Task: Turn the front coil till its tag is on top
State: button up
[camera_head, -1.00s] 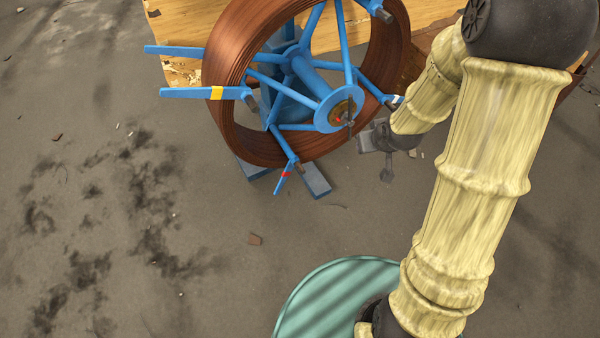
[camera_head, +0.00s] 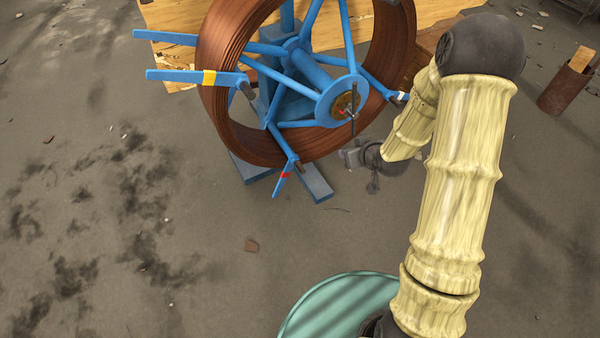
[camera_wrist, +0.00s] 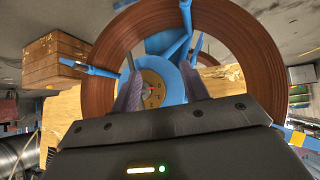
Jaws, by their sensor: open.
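The front coil (camera_head: 222,118) is a ring of brown pipe on a blue spoked reel with a round hub (camera_head: 343,101). Its arms carry coloured bands: a yellow tag (camera_head: 209,78) on the left arm, a red tag (camera_head: 285,172) at the bottom and a white tag (camera_head: 402,97) at the right. The reel's top is cut off by the picture edge. My gripper (camera_head: 350,157) is open and empty, just below and right of the hub. In the wrist view, the hub (camera_wrist: 152,88) and coil (camera_wrist: 262,60) show beyond my open gripper (camera_wrist: 158,75); contact is unclear.
Blue-grey feet (camera_head: 317,184) support the reel on the grey floor. Wooden boards (camera_head: 440,18) lie behind it, and a rusty bin (camera_head: 566,90) stands at the right. A wooden crate (camera_wrist: 55,62) shows left in the wrist view. The floor at left is mostly clear.

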aim_at(297, 164)
jog(key=w+a+f+t+y+b, duration=0.1)
jog(key=a+f+t+y+b, duration=0.2)
jog(key=f+b, duration=0.8)
jog(key=a+f+t+y+b, duration=0.3)
jog(key=f+b, duration=0.9)
jog(key=f, duration=0.8)
jog(key=shift+w+a+f, duration=0.3)
jog(key=shift+w+a, duration=0.05)
jog(key=shift+r+b+x, duration=0.2)
jog(key=shift+b+x, duration=1.45)
jog(key=shift+x, duration=2.25)
jog(key=shift+r+b+x, duration=0.15)
jog(key=shift+b+x, duration=1.5)
jog(key=shift+x, duration=2.25)
jog(key=shift+w+a+b, duration=0.25)
jog(key=shift+w+b, duration=0.1)
jog(key=shift+w, duration=0.35)
jog(key=shift+a, duration=0.5)
jog(key=shift+c, duration=0.3)
